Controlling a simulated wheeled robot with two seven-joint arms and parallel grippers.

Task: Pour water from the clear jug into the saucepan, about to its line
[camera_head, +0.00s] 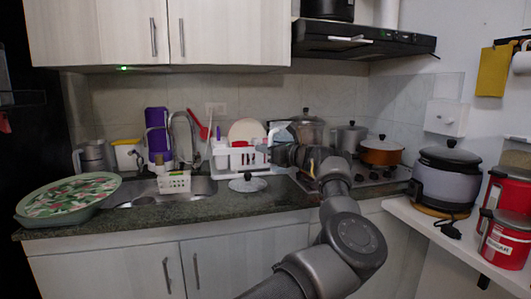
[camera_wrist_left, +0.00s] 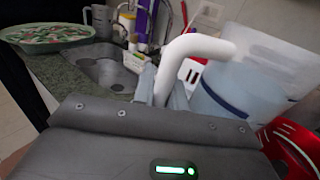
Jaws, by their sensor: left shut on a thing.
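The clear jug (camera_wrist_left: 235,95) is pale and bluish with a dark blue band and a white handle (camera_wrist_left: 200,45), filling the right of the left wrist view. Its pale edge (camera_head: 277,128) shows in the head view above my left gripper (camera_head: 285,153). My left gripper, also in the wrist view (camera_wrist_left: 162,90), is shut on the jug's handle, beside the stove. I cannot tell the water level. The saucepan is not clearly identifiable; a red rounded thing (camera_wrist_left: 292,145) shows partly below the jug in the wrist view. My right gripper is not in view.
A steel pot (camera_head: 306,128), another steel pot (camera_head: 350,137) and an orange pot (camera_head: 380,152) stand on the stove. A white dish rack (camera_head: 236,160) and a loose lid (camera_head: 247,184) are left of my gripper. A large green tray (camera_head: 70,205) sits far left. The range hood hangs above.

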